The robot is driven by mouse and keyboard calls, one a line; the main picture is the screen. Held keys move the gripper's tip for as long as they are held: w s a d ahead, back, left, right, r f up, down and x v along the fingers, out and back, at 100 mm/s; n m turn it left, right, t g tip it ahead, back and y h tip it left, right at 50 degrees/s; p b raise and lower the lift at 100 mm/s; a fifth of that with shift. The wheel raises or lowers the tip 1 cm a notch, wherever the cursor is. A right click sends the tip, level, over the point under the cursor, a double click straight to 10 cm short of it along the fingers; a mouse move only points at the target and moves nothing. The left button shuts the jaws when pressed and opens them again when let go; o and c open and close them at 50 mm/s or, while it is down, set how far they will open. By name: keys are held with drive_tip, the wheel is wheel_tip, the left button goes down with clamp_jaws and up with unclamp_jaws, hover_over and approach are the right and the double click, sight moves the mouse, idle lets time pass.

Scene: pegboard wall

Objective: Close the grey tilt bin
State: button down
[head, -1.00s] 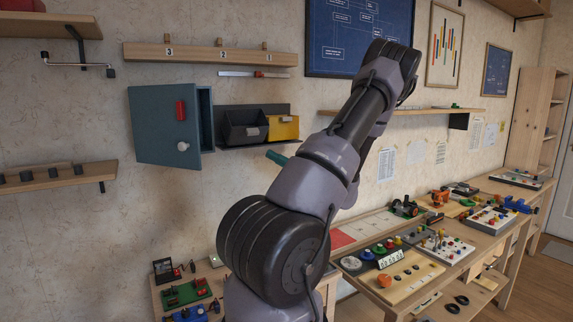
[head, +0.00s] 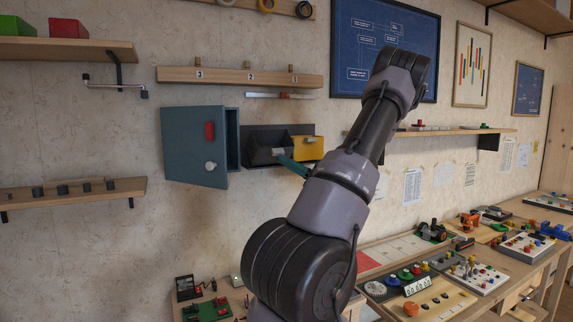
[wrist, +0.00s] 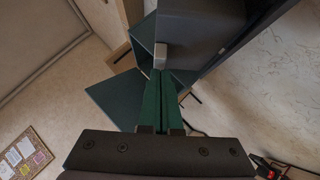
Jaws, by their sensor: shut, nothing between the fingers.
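The grey tilt bin (head: 262,154) sits in a dark wall rack, left of the yellow bin (head: 308,147). It appears tipped forward, its front standing out farther than the yellow bin's. My gripper (head: 280,155) has green fingers, shut and empty, with the tips at the front of the grey bin. In the wrist view the fingertips (wrist: 164,74) are right by a light grey handle (wrist: 160,54) on the grey bin's dark body (wrist: 195,22). I cannot tell whether they touch it. The fingers cover part of the bin's front in the head view.
A blue-grey wall cabinet (head: 195,148) with a red handle and an open side stands just left of the rack. A wooden peg rail (head: 238,77) runs above. A shelf (head: 455,132) is on the right. Workbenches with parts (head: 450,290) lie below right.

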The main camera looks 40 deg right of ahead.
sight(281, 148)
drive_tip(key=shift+w+r+m+h, duration=0.1)
drive_tip(key=shift+r+m+h, duration=0.3)
drive_tip(key=shift+m+h, duration=0.1)
drive_tip(key=shift+w+r+m+h, duration=0.35)
drive_tip(key=shift+r+m+h, duration=0.5)
drive_tip(key=shift+m, duration=0.25)
drive_tip(key=shift+w+d+r+m+g+h, duration=0.1)
drive_tip(key=shift+w+r+m+g+h, duration=0.2)
drive_tip(key=shift+r+m+h, duration=0.25)
drive_tip(key=shift+w+r+m+g+h, duration=0.25)
drive_tip(key=shift+m+g+h, duration=0.05)
drive_tip(key=shift+m, duration=0.35)
drive_tip(key=shift+w+r, duration=0.15)
drive_tip(key=shift+w+d+r, duration=0.3)
drive_tip(key=shift+w+r, duration=0.3)
drive_tip(key=shift+w, duration=0.1)
drive_tip(key=shift+s, duration=0.1)
